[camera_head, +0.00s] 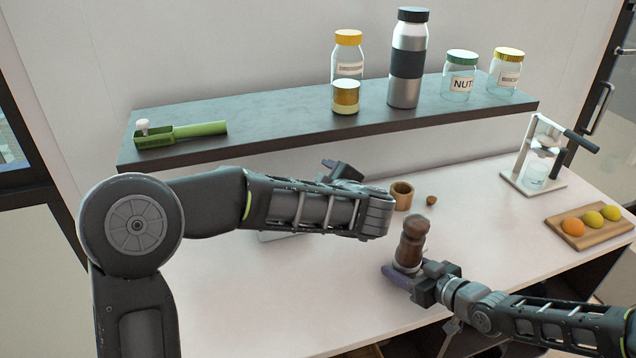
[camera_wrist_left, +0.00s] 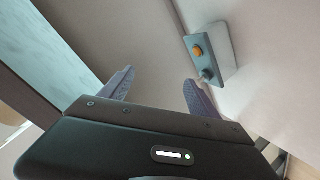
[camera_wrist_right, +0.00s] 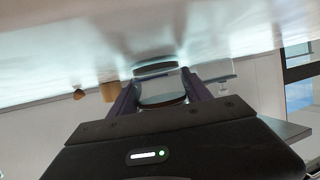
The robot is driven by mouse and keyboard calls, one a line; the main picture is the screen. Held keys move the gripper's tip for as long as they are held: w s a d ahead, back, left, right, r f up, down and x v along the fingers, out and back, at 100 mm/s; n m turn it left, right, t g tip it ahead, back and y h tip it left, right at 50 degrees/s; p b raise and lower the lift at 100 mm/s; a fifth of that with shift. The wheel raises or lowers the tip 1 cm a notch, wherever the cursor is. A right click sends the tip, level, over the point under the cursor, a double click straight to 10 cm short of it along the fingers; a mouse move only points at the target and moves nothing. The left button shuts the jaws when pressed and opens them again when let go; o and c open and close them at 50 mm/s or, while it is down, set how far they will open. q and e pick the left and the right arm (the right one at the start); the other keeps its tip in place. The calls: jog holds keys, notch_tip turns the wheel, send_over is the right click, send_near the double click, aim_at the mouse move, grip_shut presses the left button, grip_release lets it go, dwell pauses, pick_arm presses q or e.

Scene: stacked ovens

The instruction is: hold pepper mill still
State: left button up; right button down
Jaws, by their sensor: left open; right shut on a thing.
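The brown wooden pepper mill (camera_head: 412,242) stands upright on the white counter (camera_head: 470,215), as seen in the head view. My right gripper (camera_head: 408,270) is shut around its lower part. In the right wrist view, the lower part of the mill (camera_wrist_right: 160,88) is between the fingers, and its top is out of view. My left gripper (camera_head: 345,170) is behind the left forearm in the head view, above the counter and below the shelf. Its fingers are partly hidden there. In the left wrist view, the left gripper (camera_wrist_left: 160,92) is open and empty.
A wooden cup (camera_head: 402,195) and small brown ball (camera_head: 431,200) lie behind the mill. A press stand (camera_head: 535,180) and fruit board (camera_head: 568,235) are at right. A shelf (camera_head: 290,125) holds jars, a bottle and a green tool. A grey plate with an orange knob (camera_wrist_left: 197,51) shows in the left wrist view.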

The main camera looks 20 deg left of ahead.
dwell(0.7)
pick_arm(q)
jog(key=m+t+h, duration=0.5)
jog(key=m+h, duration=1.3)
jog(key=m, duration=0.6)
send_near(416, 226)
jog(key=w+f, duration=0.1)
jog(key=w, duration=0.2)
jog(key=shift+s+d+f, duration=0.1)
jog(key=shift+d+f, duration=0.1)
jog(key=shift+d, duration=0.1)
